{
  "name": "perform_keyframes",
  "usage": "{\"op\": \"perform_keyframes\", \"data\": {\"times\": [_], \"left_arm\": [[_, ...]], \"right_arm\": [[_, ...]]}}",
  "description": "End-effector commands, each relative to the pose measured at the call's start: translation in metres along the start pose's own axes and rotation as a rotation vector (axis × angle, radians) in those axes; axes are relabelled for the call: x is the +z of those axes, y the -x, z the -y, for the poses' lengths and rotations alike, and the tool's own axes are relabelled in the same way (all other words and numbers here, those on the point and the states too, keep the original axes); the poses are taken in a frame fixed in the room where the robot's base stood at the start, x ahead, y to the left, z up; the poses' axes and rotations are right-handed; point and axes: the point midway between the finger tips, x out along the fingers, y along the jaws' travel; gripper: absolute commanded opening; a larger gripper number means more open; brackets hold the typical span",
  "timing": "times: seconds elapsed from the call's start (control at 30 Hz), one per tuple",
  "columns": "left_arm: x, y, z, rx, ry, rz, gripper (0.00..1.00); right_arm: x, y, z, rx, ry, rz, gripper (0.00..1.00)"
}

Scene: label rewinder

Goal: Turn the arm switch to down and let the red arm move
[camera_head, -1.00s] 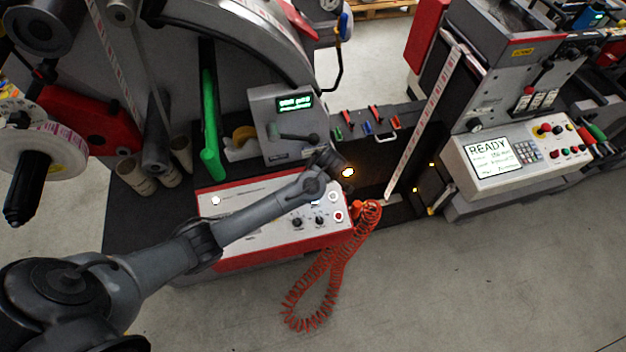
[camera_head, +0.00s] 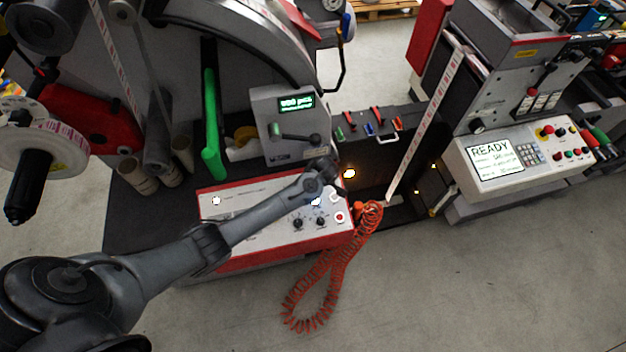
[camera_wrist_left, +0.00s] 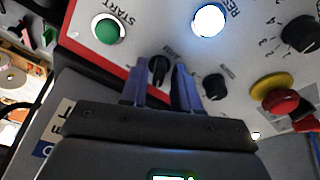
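In the left wrist view a black rotary switch (camera_wrist_left: 158,70) on a white control panel (camera_wrist_left: 150,28) sits between the two fingers of my left gripper (camera_wrist_left: 160,82). The fingers stand apart, one on each side of the switch, with small gaps; I see no firm contact. The switch's label is too blurred to read. A red arm-like part (camera_head: 85,118) is at the left, near a white roll (camera_head: 30,150). My right gripper is not in view.
A green START button (camera_wrist_left: 108,29), a lit RESET button (camera_wrist_left: 208,21), a second black knob (camera_wrist_left: 214,86) and a red-and-yellow stop button (camera_wrist_left: 275,95) surround the switch. A lever box (camera_head: 290,118) stands behind my arm. A red coiled hose (camera_head: 330,265) hangs in front.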

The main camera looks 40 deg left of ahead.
Motion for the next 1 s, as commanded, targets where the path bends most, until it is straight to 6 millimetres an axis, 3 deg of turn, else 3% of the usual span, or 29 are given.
{"op": "perform_keyframes", "data": {"times": [0.03, 0.2, 0.63, 1.0], "left_arm": [[0.0, 0.0, 0.0, 0.0, 0.0, 0.0, 0.23], [0.0, 0.0, 0.0, 0.0, 0.0, 0.0, 0.0], [-0.001, 0.002, 0.001, 0.006, -0.048, 0.0, 0.0], [-0.003, 0.004, 0.002, 0.045, -0.305, 0.0, 0.0]], "right_arm": [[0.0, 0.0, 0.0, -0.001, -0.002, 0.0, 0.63], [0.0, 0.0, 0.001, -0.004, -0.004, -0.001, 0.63], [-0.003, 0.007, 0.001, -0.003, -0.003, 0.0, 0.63], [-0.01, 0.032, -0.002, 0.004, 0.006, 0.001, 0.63]]}}
